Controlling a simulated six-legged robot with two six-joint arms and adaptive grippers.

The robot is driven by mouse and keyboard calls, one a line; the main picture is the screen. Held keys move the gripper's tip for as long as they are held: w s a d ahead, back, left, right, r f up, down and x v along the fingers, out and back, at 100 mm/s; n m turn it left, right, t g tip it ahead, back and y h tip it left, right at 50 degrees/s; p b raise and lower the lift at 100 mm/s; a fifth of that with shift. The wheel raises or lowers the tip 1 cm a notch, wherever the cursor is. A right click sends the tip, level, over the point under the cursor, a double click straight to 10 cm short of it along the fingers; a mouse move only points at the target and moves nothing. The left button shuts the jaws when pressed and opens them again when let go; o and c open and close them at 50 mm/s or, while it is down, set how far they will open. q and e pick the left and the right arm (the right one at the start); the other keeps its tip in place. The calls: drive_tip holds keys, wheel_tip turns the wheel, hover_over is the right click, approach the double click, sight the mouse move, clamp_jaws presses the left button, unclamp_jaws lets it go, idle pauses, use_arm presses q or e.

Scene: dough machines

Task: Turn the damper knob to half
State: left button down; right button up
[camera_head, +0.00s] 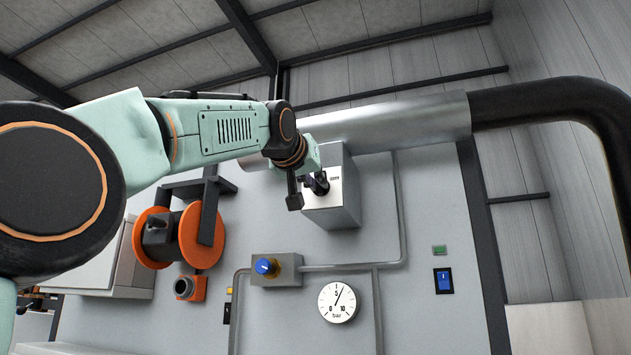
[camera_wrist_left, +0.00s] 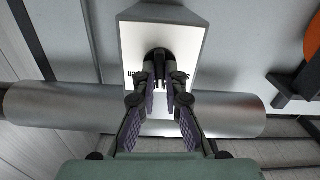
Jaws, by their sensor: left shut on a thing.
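The damper knob (camera_wrist_left: 159,60) is a black knob on the light front face of a grey box (camera_head: 336,205) high on the wall. My left gripper (camera_head: 314,184) is at the front of the box. In the left wrist view my left gripper (camera_wrist_left: 160,82) has its two fingers at the sides of the knob and is shut on it. The fingers hide part of the knob and part of the small marking beside it, so the knob's setting cannot be read. My right gripper is not in view.
A silver duct (camera_head: 390,124) runs behind the box and joins a black pipe (camera_head: 550,98). Below are a blue knob (camera_head: 266,266), a round gauge (camera_head: 338,302) and a blue switch (camera_head: 444,281). An orange reel (camera_head: 200,236) hangs left of the box.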

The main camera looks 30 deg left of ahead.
use_arm(q)
drive_tip(key=shift+m, duration=0.6)
drive_tip(key=c, duration=1.4)
unclamp_jaws()
drive_tip(key=shift+s, duration=0.15)
drive_tip(key=shift+n, duration=0.3)
